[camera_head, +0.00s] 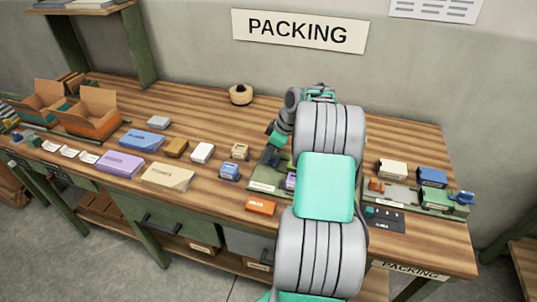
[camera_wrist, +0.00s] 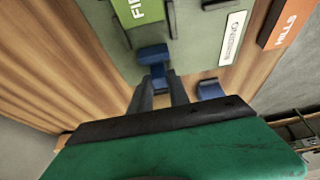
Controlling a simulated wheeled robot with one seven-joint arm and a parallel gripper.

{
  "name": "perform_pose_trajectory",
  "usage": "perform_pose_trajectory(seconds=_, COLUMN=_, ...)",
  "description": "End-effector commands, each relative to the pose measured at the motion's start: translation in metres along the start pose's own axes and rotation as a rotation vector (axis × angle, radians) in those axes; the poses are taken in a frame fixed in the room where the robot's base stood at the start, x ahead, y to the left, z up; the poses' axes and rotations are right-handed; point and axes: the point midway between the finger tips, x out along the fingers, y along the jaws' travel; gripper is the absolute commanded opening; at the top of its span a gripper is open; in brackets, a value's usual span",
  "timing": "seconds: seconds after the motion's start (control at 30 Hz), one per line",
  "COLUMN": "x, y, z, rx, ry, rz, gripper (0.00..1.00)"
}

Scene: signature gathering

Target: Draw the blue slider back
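In the wrist view a blue slider (camera_wrist: 153,56) sits on a grey-green fixture (camera_wrist: 193,48), with a darker blue part reaching down between my fingers. My gripper (camera_wrist: 160,84) has its two dark fingers a little apart, one on each side of that part. I cannot tell whether they touch it. In the head view my arm hides the gripper's fingertips and much of the fixture (camera_head: 262,186).
A green label (camera_wrist: 141,10) and a second blue part (camera_wrist: 209,90) are close by in the wrist view. An orange HILLS block (camera_wrist: 287,24) is at the right. A second fixture (camera_head: 440,200) stands right of my arm. Boxes and cards cover the table's left.

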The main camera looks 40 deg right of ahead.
Motion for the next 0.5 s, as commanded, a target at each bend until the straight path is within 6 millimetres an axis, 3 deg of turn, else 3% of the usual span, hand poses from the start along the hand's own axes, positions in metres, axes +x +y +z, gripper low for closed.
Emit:
perform_pose_trajectory(seconds=0.23, x=-0.0007, y=0.0004, z=0.0005, rx=0.001, ry=-0.001, rz=0.001, gripper=0.42)
perform_pose_trajectory(seconds=0.5, x=-0.0026, y=0.0002, z=0.0007, rx=0.001, ry=-0.002, rz=0.000, gripper=0.42)
